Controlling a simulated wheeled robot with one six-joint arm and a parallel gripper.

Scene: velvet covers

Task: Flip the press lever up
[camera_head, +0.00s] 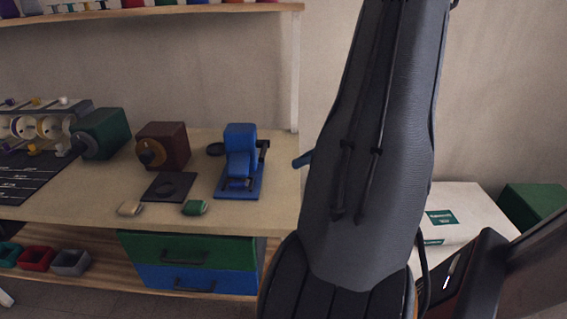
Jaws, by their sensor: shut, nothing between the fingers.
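The blue press (239,143) stands on the right part of the wooden workbench (275,205), on a flat blue base. A dark bar shows at its right side and dark parts at its front. I cannot tell clearly which part is the lever or how it is set. My arm's large grey link fills the middle right of the picture, right of the press and apart from it in the picture. My gripper is not in view.
A green box (100,134) stands farther left. Two small pads lie at the front edge. Green and blue drawers (190,250) are below.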

